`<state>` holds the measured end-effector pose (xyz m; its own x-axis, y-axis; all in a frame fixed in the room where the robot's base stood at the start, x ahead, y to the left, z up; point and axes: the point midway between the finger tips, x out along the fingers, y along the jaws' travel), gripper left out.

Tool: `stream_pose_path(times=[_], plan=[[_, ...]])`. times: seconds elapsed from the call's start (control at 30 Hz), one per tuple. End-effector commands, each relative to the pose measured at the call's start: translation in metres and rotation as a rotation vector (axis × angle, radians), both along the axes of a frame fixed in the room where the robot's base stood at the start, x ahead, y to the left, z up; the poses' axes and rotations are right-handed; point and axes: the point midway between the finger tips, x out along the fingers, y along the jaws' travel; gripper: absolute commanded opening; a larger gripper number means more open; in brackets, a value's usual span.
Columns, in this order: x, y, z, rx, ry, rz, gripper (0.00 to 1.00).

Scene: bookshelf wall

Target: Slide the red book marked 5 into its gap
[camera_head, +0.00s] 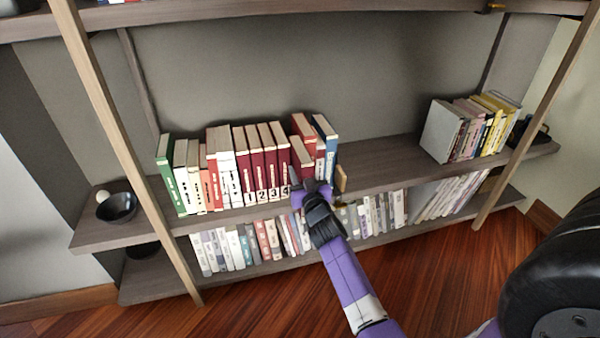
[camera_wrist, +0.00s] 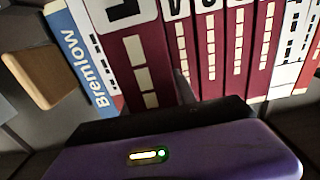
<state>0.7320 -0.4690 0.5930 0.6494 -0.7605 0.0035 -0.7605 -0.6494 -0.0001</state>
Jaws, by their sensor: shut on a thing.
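The red book marked 5 (camera_head: 301,157) is held by my gripper (camera_head: 311,188) at the front of the shelf row in the head view. It sits lower and nearer than its neighbours, just right of the red books numbered 1 to 4 (camera_head: 262,165).
A blue book (camera_head: 326,145) stands to the right, with a wooden block (camera_head: 341,178) beyond it. White, pink and green books (camera_head: 175,175) fill the left. Bare shelf (camera_head: 385,160) lies right of the row. A black bowl (camera_head: 117,207) stands far left.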

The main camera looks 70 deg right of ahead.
Motion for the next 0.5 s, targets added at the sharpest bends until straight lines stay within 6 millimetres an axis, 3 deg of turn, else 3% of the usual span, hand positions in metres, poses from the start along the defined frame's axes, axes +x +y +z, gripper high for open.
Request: stream_pose_path(times=[0.2, 0.23, 0.3, 0.37, 0.5], plan=[[0.0008, 0.0, 0.0019, -0.002, -0.003, 0.001, 0.0], [0.0008, 0.0, 0.0018, -0.002, -0.003, 0.001, 0.37], [0.0008, 0.0, 0.0014, -0.002, -0.003, 0.001, 0.5], [0.0006, 0.0, 0.001, -0.001, -0.002, 0.001, 0.58], [0.0004, 0.0, 0.0002, 0.0, -0.001, 0.001, 0.58]])
